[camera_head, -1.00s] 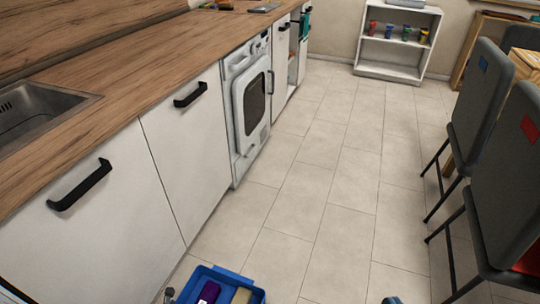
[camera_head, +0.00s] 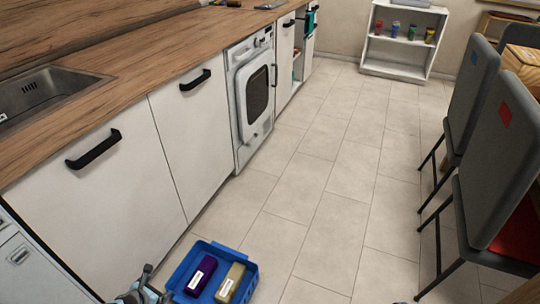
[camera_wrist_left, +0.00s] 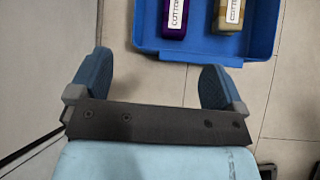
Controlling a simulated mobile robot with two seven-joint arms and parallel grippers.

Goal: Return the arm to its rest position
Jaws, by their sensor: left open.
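My left gripper (camera_head: 150,291) shows at the bottom of the head view, just left of a blue tray. In the left wrist view its two fingers (camera_wrist_left: 158,85) are spread wide with only bare floor between them, so it is open and empty. The blue tray (camera_wrist_left: 205,48) lies beyond the fingertips, apart from them. My right gripper is not in view.
The blue tray (camera_head: 228,252) holds a purple box (camera_head: 201,275) and a tan box (camera_head: 230,283). White cabinets and a washing machine (camera_head: 251,92) line the left. Grey chairs (camera_head: 511,150) stand on the right. The tiled floor (camera_head: 335,190) between is clear.

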